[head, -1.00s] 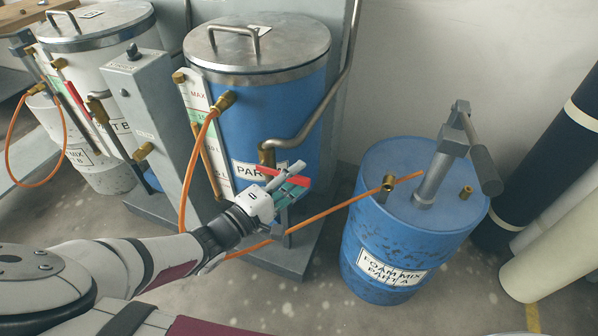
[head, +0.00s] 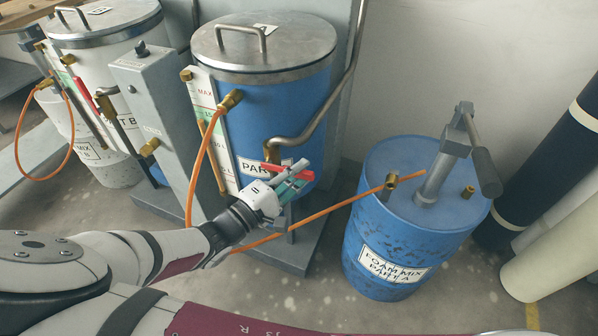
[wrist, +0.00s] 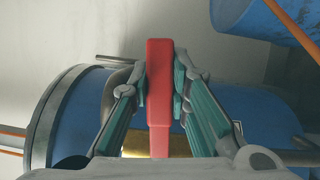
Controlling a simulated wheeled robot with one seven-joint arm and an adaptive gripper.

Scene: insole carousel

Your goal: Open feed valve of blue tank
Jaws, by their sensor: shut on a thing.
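The blue tank (head: 285,110) with a steel lid stands at the centre of the head view. The red handle (head: 272,168) of its feed valve is low on the tank's front, beside the bent grey pipe. My gripper (head: 291,178) is shut on this handle, with its teal fingers around it. In the wrist view, the red handle (wrist: 159,85) runs upright between the two fingers of my gripper (wrist: 160,88). Brass of the valve (wrist: 178,146) shows behind the handle's lower end. The rest of the valve body is mostly hidden by my gripper.
A blue drum (head: 385,255) labelled foam mix part A, with a hand pump, stands to the right. An orange hose (head: 335,208) runs from it past my gripper. A grey control post (head: 160,110) and a white tank (head: 105,45) stand left. Rolls lean at far right.

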